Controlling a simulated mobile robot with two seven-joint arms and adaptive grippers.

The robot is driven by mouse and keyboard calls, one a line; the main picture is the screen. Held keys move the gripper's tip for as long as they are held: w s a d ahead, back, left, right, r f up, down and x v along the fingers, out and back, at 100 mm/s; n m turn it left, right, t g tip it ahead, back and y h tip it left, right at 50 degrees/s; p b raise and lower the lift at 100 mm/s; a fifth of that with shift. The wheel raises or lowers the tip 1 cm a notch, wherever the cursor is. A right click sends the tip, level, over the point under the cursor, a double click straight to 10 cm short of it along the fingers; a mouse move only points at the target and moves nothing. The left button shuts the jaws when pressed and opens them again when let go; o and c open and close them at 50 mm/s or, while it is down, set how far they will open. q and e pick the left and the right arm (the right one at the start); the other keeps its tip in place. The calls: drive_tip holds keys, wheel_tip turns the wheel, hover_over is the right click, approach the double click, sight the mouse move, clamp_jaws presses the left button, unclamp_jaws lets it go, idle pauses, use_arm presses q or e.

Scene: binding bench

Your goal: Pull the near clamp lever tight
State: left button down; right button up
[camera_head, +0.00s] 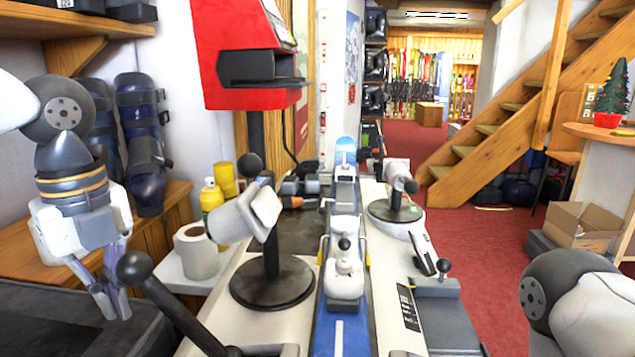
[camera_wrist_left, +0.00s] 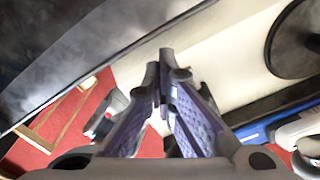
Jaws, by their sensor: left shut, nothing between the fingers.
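The near clamp lever (camera_head: 172,302) is a dark rod with a round ball knob at its upper end. It slants up to the left from the near part of the bench, and its lower end runs toward the bottom edge of the head view. My left gripper (camera_head: 116,305) is shut and empty, just left of the lever below its knob. I cannot tell whether they touch. In the left wrist view the shut fingers (camera_wrist_left: 163,75) stand in front of the pale bench top, and I cannot make out the lever clearly. My right gripper is out of view.
A black round base with a post (camera_head: 272,283) stands on the bench. A paper roll (camera_head: 196,252) and a yellow bottle (camera_head: 212,199) are behind the lever. A blue strip (camera_head: 340,335) runs along the bench. A dark surface (camera_head: 50,315) lies below my left arm.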

sight(145, 270)
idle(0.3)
use_arm(q)
drive_tip(key=shift+s+d+r, duration=0.1)
drive_tip(key=shift+d+r, duration=0.25)
drive_tip(key=shift+d, duration=0.65)
drive_tip(key=shift+s+d+r, duration=0.1)
drive_tip(key=shift+d+r, duration=0.25)
drive_tip(key=shift+d, duration=0.6)
drive_tip(key=shift+s+d+r, duration=0.1)
drive_tip(key=shift+d+r, duration=0.25)
drive_tip(key=shift+d, duration=0.65)
drive_tip(key=shift+s+d+r, duration=0.1)
drive_tip(key=shift+d+r, duration=0.25)
drive_tip(key=shift+d, duration=0.65)
drive_tip(key=shift+s+d+r, duration=0.1)
drive_tip(key=shift+d+r, duration=0.2)
drive_tip(key=shift+d, duration=0.65)
drive_tip(key=shift+d+r, duration=0.35)
drive_tip(key=shift+d, duration=0.65)
wheel_tip(145, 270, up, 10)
drive_tip(key=d, duration=0.2)
drive_tip(key=shift+d+r, duration=0.15)
drive_tip(key=shift+s, duration=0.1)
